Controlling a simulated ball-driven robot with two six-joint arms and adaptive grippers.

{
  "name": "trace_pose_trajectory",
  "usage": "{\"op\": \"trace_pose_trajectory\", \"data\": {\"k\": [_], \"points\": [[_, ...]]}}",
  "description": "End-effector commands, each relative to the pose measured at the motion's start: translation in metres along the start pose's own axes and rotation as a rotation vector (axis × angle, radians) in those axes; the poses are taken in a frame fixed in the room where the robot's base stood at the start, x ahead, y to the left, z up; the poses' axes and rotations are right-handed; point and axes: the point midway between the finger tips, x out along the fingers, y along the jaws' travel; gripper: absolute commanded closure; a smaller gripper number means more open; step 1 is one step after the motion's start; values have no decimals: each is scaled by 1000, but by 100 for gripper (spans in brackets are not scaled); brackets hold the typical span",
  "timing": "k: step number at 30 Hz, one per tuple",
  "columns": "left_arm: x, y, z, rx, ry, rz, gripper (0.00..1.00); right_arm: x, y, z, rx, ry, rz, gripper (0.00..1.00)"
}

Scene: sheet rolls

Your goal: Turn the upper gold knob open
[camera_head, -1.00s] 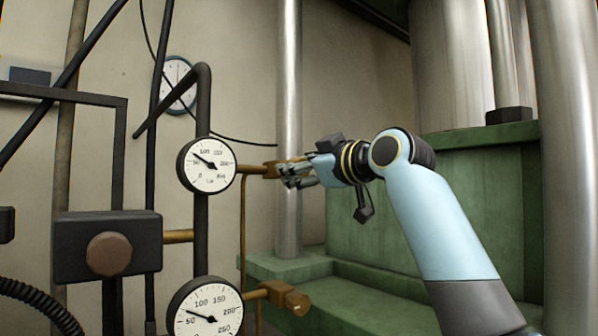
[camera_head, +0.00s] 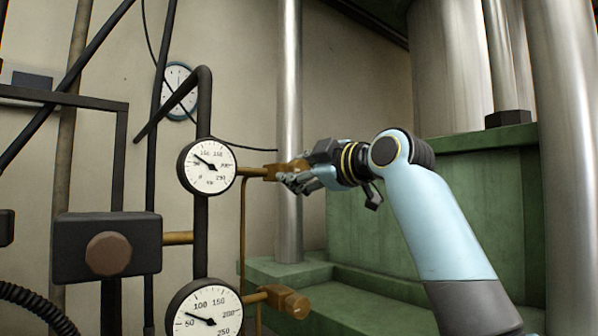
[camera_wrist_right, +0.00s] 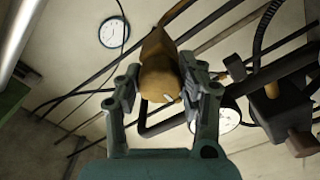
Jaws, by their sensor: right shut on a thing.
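The upper gold knob (camera_head: 284,171) sits at the end of a short brass stem right of the upper white gauge (camera_head: 207,166). My right gripper (camera_head: 293,178) is at the knob and shut on it, and covers part of it in the head view. In the right wrist view the knob (camera_wrist_right: 158,70) stands between the two fingers of the right gripper (camera_wrist_right: 160,90). A lower gold knob (camera_head: 288,301) sticks out right of the lower gauge (camera_head: 205,312). My left gripper is not in view.
A steel column (camera_head: 290,90) stands just behind the right gripper. A black box with a brown round knob (camera_head: 108,254) is at the left. Dark pipes run on the left side. A green machine base (camera_head: 430,200) fills the right, and a wall clock (camera_head: 181,90) hangs behind.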

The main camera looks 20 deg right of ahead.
Motion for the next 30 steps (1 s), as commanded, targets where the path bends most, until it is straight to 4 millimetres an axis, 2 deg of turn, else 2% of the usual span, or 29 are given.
{"op": "trace_pose_trajectory", "data": {"k": [5,6,11,19,22,26,30], "points": [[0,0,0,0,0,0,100,0,0,0,0,0,-1,93],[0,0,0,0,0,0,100,0,0,0,0,0,-1,59],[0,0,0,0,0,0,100,0,0,0,1,0,-1,38],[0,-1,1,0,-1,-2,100,0,0,0,1,0,0,37],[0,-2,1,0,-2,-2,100,-6,0,1,-1,-2,0,37],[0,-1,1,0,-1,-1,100,-28,0,1,-3,-2,1,37],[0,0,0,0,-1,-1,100,-61,0,1,-6,-3,1,37]]}}
